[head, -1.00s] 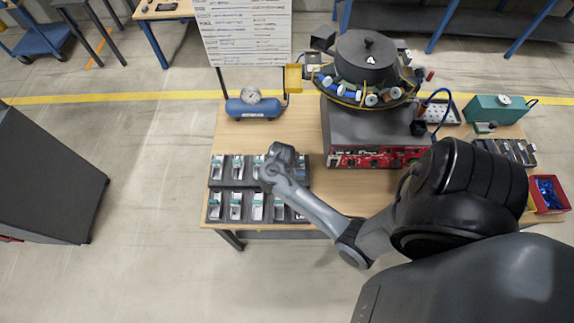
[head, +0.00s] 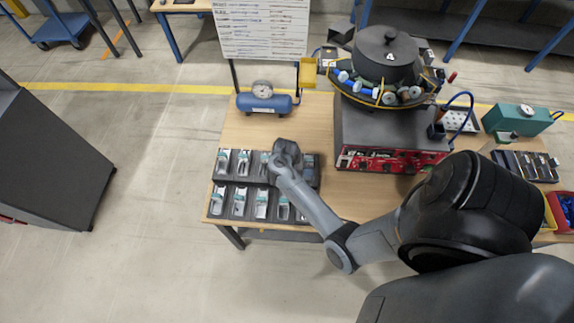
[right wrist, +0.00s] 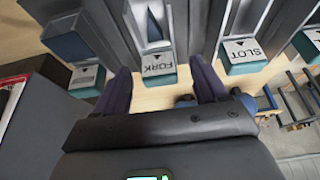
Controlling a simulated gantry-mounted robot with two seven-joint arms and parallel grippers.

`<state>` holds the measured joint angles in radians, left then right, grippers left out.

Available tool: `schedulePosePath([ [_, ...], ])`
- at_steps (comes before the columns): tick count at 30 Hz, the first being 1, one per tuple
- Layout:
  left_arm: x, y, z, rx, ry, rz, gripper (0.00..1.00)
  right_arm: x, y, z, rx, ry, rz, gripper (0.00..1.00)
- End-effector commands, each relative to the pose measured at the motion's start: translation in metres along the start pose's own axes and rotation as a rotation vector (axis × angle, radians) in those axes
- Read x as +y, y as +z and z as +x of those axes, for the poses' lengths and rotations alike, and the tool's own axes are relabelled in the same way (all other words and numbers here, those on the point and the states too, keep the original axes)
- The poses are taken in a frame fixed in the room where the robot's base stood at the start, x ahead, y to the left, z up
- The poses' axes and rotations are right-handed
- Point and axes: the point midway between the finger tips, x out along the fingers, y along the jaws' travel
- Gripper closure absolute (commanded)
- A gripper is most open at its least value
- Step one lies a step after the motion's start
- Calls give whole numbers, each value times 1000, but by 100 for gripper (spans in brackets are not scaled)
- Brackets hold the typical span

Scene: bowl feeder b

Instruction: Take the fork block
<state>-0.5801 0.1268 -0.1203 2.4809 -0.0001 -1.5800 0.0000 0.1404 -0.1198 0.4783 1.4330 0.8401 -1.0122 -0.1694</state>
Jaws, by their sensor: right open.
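The fork block (right wrist: 158,66) is teal with a white plate marked FORK, which reads upside down in the right wrist view. It sits at the near end of a grey bay of the dark rack (head: 228,174). My right gripper (right wrist: 163,82) is open, with one finger on each side of the fork block's near end in that view. I cannot tell whether the fingers touch it. In the head view my right gripper (head: 286,158) is over the rack's back row and hides the bay below it. My left gripper is not in view.
A teal block marked SLOT (right wrist: 243,54) sits in the neighbouring bay, close to one finger. Another teal block (right wrist: 88,76) is on the other side. A blue tank with a gauge (head: 263,103) stands behind the rack. The bowl feeder (head: 388,70) is to the right.

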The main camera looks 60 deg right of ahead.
Motion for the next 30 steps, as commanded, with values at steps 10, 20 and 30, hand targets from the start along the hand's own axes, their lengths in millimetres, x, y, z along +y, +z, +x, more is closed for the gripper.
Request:
schedulePosePath([
  [10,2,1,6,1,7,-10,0,-1,0,21,0,-2,1,28],
  [20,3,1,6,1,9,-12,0,-1,0,21,0,-1,0,57],
  [30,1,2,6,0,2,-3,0,-1,0,21,1,-2,0,97],
])
